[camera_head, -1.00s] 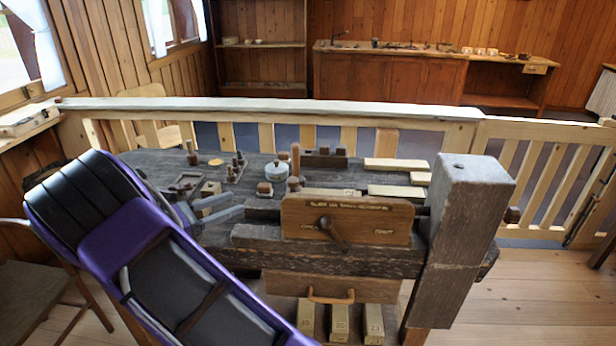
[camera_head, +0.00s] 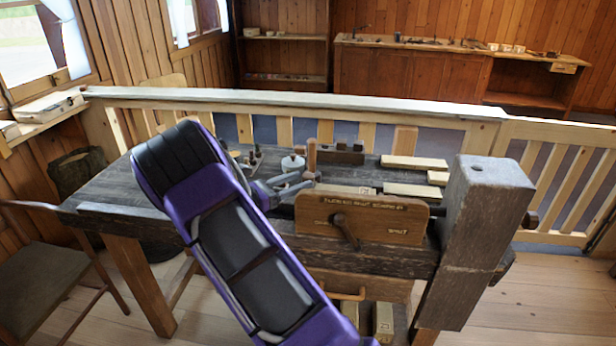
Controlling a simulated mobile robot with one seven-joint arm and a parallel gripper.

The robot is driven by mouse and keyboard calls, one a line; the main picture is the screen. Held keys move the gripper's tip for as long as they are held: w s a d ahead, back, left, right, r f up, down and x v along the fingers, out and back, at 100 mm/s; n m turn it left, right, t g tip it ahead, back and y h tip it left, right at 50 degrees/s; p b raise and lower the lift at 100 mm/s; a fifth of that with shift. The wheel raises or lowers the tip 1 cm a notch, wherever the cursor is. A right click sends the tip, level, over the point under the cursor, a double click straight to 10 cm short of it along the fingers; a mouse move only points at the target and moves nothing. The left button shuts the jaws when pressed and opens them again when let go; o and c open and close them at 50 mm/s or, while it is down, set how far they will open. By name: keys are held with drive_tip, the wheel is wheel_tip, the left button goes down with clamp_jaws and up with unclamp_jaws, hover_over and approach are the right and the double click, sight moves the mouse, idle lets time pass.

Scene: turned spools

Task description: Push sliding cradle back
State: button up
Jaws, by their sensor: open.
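My gripper (camera_head: 304,180) is open, with its two grey fingers pointing right at the left end of the bench's working part. The fingertips are just above and beside the upper left corner of a wooden panel (camera_head: 380,220) with lettering and a dark lever (camera_head: 345,230). A brown upright turned post (camera_head: 311,154) stands just behind the fingertips. I cannot pick out the sliding cradle for certain; my purple arm and gripper cover the bench left of the panel. I cannot tell whether the fingers touch anything.
The dark workbench (camera_head: 110,200) carries a thick squared post (camera_head: 485,220) at its right end. Pale wood strips (camera_head: 415,163) and a small lidded pot (camera_head: 292,163) lie behind. A wooden railing (camera_head: 300,103) runs along the back. A chair (camera_head: 50,265) stands at the left.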

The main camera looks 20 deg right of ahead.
sight(303, 180)
drive_tip(key=shift+w+d, duration=0.2)
drive_tip(key=shift+d, duration=0.75)
drive_tip(key=shift+w+d, duration=0.15)
drive_tip(key=shift+d, duration=0.75)
clamp_jaws()
